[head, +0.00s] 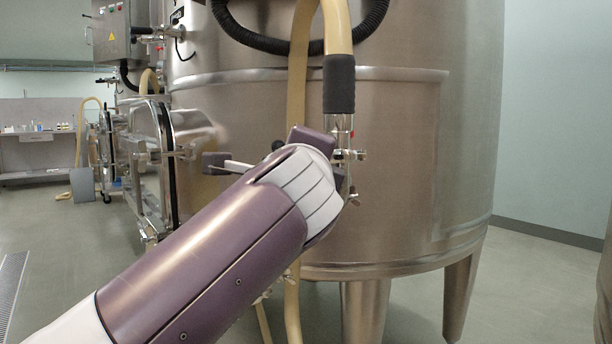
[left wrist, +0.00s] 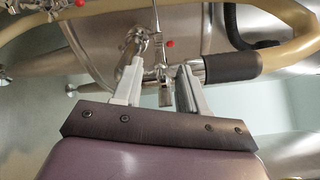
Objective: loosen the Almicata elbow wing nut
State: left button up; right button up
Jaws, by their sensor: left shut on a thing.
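My left arm comes in from the lower left in the head view and its wrist covers most of the fitting on the big steel vat (head: 400,180). The hose elbow's glass-and-metal pipe end (head: 340,125) hangs under a dark sleeve (head: 339,83), with clamp hardware (head: 352,155) just right of my wrist. In the left wrist view my left gripper (left wrist: 160,72) has its pale fingers either side of the elbow's small metal wing nut (left wrist: 165,98), shut on it. The finger contact is small and partly unclear. My right gripper is in neither view.
A beige hose (head: 297,90) runs down the vat beside the pipe, and a black hose (head: 300,42) loops above. A round hatch with metal hardware (head: 155,160) stands out at the left. A grey control box (head: 110,32) is at upper left. The floor at right is clear.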

pick_arm(q)
jog(key=n+b, duration=0.6)
jog(key=n, duration=1.1)
jog(key=shift+r, duration=0.1)
jog(key=shift+d+f, duration=0.1)
jog(key=shift+f, duration=0.1)
dwell(0.3)
jog(key=o, duration=1.1)
jog(key=shift+c, duration=0.2)
